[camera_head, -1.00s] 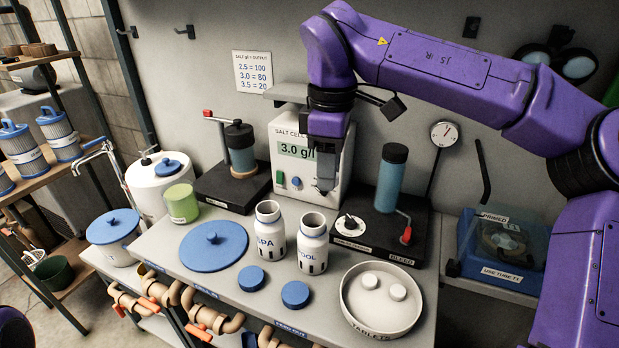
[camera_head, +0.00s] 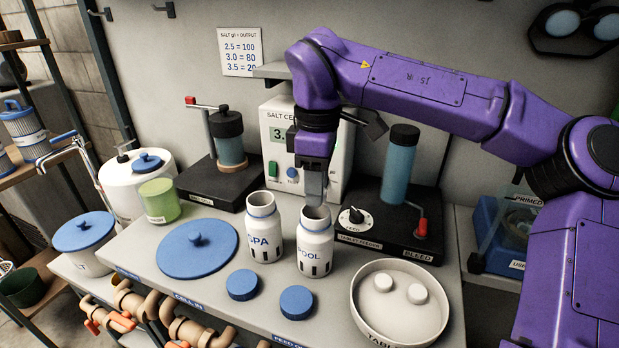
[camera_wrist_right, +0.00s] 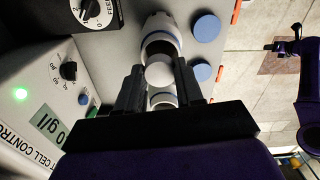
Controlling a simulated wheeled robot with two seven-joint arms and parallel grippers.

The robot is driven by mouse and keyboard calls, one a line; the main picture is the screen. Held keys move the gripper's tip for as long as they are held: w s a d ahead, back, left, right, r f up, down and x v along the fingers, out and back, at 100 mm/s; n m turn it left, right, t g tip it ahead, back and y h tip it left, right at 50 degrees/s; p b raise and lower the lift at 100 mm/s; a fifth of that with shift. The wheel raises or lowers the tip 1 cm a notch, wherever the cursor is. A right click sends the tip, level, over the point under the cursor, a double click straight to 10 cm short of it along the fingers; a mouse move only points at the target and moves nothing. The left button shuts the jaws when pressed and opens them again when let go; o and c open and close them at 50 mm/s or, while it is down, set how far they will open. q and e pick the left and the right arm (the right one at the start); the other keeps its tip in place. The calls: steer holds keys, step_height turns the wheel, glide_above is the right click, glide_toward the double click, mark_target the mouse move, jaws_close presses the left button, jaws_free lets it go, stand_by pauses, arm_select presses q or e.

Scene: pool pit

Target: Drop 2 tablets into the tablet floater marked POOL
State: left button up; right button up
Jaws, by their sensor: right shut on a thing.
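The POOL floater (camera_head: 315,245) is a white open-mouthed bottle standing upright on the bench, right of the SPA floater (camera_head: 264,230). My right gripper (camera_head: 314,198) points down at the POOL floater's mouth. It is shut on a round white tablet (camera_wrist_right: 158,74), which in the wrist view overlaps the edge of the POOL floater's mouth (camera_wrist_right: 160,45). I cannot tell how far above the rim it is. Two more tablets (camera_head: 383,282) (camera_head: 417,294) lie in the tablet dish (camera_head: 375,330). My left gripper (camera_wrist_right: 276,47) shows small in the wrist view, its jaws unclear.
Two blue caps (camera_head: 243,284) (camera_head: 296,301) lie in front of the floaters. A large blue lid (camera_head: 190,262) and green cup (camera_head: 160,205) are left. The salt cell box (camera_head: 280,120) and a black feeder base (camera_head: 400,230) stand close behind.

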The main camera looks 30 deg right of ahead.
steer(key=shift+a+f, duration=0.1)
steer(key=shift+f, duration=0.9)
steer(key=shift+b, duration=0.6)
steer(key=o, duration=1.1)
